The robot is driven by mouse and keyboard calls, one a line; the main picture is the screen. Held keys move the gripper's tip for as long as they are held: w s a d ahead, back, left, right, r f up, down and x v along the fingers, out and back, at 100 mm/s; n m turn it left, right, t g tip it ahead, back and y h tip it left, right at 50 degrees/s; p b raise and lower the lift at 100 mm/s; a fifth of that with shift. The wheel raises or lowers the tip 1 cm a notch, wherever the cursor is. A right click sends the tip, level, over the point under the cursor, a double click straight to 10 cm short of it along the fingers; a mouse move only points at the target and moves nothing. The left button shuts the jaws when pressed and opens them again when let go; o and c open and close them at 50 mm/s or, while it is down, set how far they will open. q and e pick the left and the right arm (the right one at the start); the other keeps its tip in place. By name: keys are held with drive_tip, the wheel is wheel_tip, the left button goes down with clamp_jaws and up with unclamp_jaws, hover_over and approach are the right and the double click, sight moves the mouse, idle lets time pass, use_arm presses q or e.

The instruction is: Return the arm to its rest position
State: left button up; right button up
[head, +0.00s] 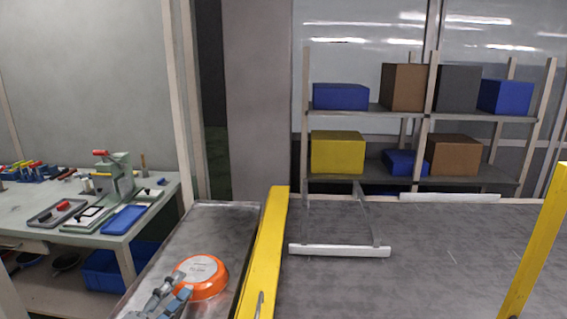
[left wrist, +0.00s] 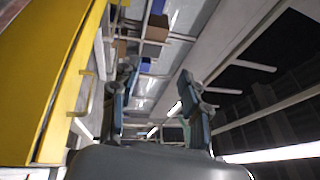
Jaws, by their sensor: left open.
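My left gripper (head: 172,291) comes in at the bottom of the head view. In the left wrist view, its two fingers (left wrist: 158,105) stand apart with nothing between them. An orange pan (head: 207,290) with a pale round base facing up lies on the grey conveyor (head: 215,220). The gripper overlaps the pan's lower left edge in the head view; I cannot tell whether they touch. No pan shows in the left wrist view. My right gripper is not in view.
A yellow rail (head: 265,250) runs along the conveyor's right side. A workbench (head: 30,225) with tools and a blue tray (head: 124,219) stands at the left. A shelf (head: 400,113) with several boxes stands at the back.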

use_arm(q)
drive_tip(key=s+a+f+n+g+y, duration=0.5)
drive_tip(key=s+f+n+y, duration=0.55)
drive_tip(key=n, duration=0.65)
drive_tip(key=s+d+f+n+g+h, duration=0.1)
drive_tip(key=s+d+f+n+g, duration=0.2)
drive_tip(key=s+f+g, duration=0.5)
drive_tip(key=s+d+f+n+g+h, duration=0.15)
drive_tip(key=s+d+f, duration=0.25)
drive_tip(key=s, duration=0.8)
wheel_tip(320, 180, down, 25)
drive_tip(key=s+g, duration=0.1)
drive_tip(key=s+a+f+g, duration=0.1)
drive_tip(key=s+a+f, duration=0.2)
drive_tip(key=s+f, duration=1.3)
drive_tip(key=shift+s+f+y, duration=0.3)
drive_tip(key=shift+s, duration=0.2)
drive_tip(key=shift+a, duration=0.1)
